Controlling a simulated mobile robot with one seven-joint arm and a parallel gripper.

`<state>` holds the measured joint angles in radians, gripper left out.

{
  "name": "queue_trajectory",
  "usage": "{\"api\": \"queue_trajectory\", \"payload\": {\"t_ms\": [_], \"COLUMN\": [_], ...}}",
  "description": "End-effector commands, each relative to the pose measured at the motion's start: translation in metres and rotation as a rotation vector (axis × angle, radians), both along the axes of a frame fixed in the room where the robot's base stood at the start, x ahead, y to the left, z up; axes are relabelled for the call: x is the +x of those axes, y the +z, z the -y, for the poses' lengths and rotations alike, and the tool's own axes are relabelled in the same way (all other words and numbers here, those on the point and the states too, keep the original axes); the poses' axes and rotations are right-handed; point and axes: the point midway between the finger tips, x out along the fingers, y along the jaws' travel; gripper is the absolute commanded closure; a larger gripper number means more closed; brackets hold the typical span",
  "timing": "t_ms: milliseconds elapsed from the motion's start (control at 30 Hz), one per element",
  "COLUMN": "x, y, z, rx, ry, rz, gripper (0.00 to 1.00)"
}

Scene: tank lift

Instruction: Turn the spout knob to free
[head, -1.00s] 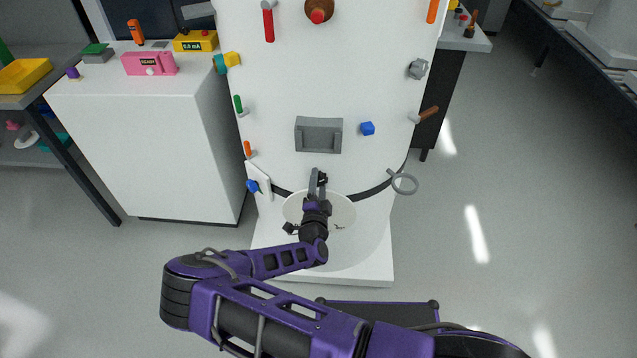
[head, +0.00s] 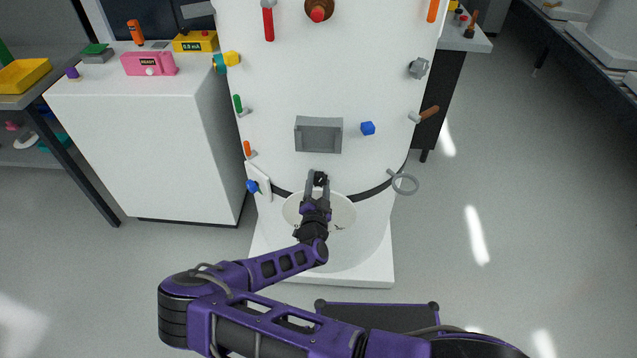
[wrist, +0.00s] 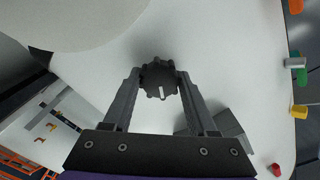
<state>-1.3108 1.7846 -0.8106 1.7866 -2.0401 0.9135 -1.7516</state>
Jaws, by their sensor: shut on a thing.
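The spout knob is a dark, scalloped round knob (wrist: 160,80) with a white mark on its face, on the white tank front. In the wrist view the mark points toward the bottom of the picture. My gripper (wrist: 158,84) has one finger on each side of the knob and is shut on it. In the head view my gripper (head: 319,184) is at the lower middle of the tank (head: 270,90), below the grey bracket, and the knob (head: 320,179) shows as a dark spot between the fingertips.
A grey ring (head: 405,183) sticks out at the right. A blue knob (head: 253,186) is at the left. A white basin (head: 362,245) lies below. Open floor is at the right.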

Motion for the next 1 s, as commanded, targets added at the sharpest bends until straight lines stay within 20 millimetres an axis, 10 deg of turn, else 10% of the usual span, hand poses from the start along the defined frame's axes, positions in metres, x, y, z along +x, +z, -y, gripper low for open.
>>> {"api": "queue_trajectory", "payload": {"t_ms": [233, 267, 433, 767, 1000], "x": [-0.001, -0.001, 0.000, -0.003, -0.039], "y": [-0.001, -0.001, -0.001, 0.000, 0.000], "z": [0.001, 0.001, 0.001, 0.000, -0.003], "rx": [0.000, 0.000, 0.000, 0.001, 0.000], "ry": [-0.002, -0.002, -0.002, 0.000, 0.002], "rz": [-0.001, -0.001, -0.001, 0.000, -0.002], "gripper": [0.98, 0.40, 0.12, 0.12, 0.12]}}
